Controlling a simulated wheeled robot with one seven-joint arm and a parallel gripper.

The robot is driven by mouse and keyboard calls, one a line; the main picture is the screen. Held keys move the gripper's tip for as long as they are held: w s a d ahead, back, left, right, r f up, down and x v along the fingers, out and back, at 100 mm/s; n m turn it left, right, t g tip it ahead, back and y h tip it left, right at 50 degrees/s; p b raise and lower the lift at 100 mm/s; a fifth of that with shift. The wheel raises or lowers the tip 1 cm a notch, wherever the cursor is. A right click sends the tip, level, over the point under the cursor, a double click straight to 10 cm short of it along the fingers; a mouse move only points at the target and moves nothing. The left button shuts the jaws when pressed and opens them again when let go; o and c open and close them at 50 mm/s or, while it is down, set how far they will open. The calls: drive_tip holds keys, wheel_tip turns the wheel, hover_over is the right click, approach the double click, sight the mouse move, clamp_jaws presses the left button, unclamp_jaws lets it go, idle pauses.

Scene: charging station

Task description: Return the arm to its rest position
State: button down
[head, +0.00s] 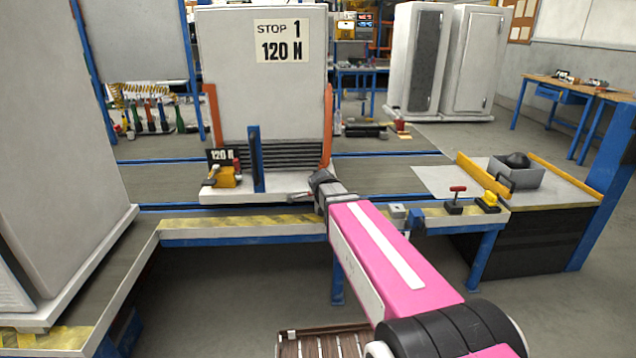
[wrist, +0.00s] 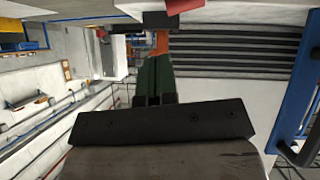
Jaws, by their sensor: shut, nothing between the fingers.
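My pink arm (head: 385,255) reaches forward from the lower right of the head view, over the striped front rail. My gripper (head: 298,197) is at its far end, in front of the white STOP 1 cabinet (head: 235,60) and just above its white base ledge. The arm's end partly hides it there. In the wrist view my gripper (wrist: 154,82) shows dark green fingers close together, shut and empty. Beyond the fingers are an orange post (wrist: 162,42) and the cabinet's black grille (wrist: 240,48).
A blue post (head: 256,160) and a yellow block (head: 226,177) with a 120 N sign stand left of my gripper. A red-handled clamp (head: 456,198) and yellow block (head: 488,201) sit on the rail at right. A large white cabinet (head: 55,130) stands close at left.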

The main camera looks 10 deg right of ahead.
drive_tip(key=s+d+f+g, duration=0.2)
drive_tip(key=s+f, duration=0.3)
drive_tip(key=s, duration=0.3)
drive_tip(key=s+d+f+g+y, duration=0.1)
drive_tip(key=s+f+g, duration=0.4)
drive_tip(key=s, duration=0.4)
drive_tip(key=s+d+f+g, duration=0.2)
drive_tip(key=s+f+g, duration=0.2)
drive_tip(key=s, duration=0.5)
drive_tip(key=shift+d+f+m+y, duration=0.3)
drive_tip(key=shift+d+f, duration=0.05)
drive_tip(key=shift+f, duration=0.4)
